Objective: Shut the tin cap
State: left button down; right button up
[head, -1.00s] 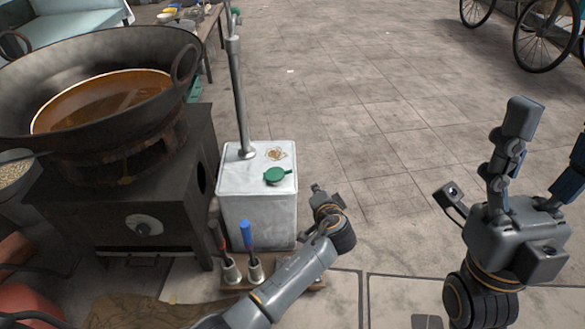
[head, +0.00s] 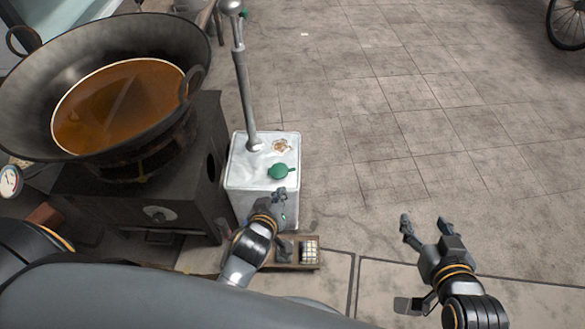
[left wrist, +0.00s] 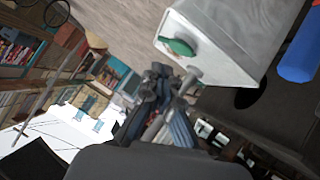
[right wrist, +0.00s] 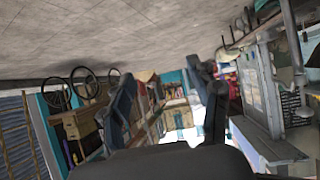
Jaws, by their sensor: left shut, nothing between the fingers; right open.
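The pale metal tin (head: 262,207) stands on the floor beside the stove. Its round green cap (head: 281,172) is at the front right of its top; I cannot tell how firmly it is seated. My left gripper (head: 279,192) is shut and empty, close in front of the cap near the tin's front edge. In the left wrist view, the cap (left wrist: 178,46) and tin (left wrist: 235,35) show just beyond the shut left fingers (left wrist: 165,72); contact cannot be told. My right gripper (head: 424,222) is open and empty over the floor at right. Its spread fingers also show in the right wrist view (right wrist: 165,85).
A large dark pan (head: 190,45) of brown liquid sits on the stove (head: 150,214) left of the tin. A metal pole (head: 241,90) rises from the tin's back left. A small wooden rack (head: 300,265) lies in front. The floor right of the tin is clear.

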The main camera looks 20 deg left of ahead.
aim_at(294, 170)
jog(key=w+a+r+t+y+b, duration=0.1)
jog(key=w+r+t, duration=0.1)
jog(key=r+t, duration=0.25)
jog(key=w+a+r+t+y+b, duration=0.1)
jog(key=w+a+r+t+b, duration=0.15)
jog(key=r, duration=0.35)
pick_arm(q)
jog(key=x, duration=1)
jog(key=shift+f, duration=0.15)
jog(key=b+x, duration=0.1)
jog(key=x, duration=0.1)
jog(key=shift+w+f+b, duration=0.2)
jog(key=shift+w+b, duration=0.15)
jog(key=shift+w, duration=0.15)
pick_arm(e)
jog(key=s+r+t+y, duration=0.3)
jog(key=s+r+t, duration=0.2)
jog(key=r, duration=0.6)
jog(key=shift+s+d+n+t, duration=0.15)
jog(key=shift+d+n+t, duration=0.15)
jog(key=shift+t, duration=0.9)
jog(key=shift+r, duration=0.1)
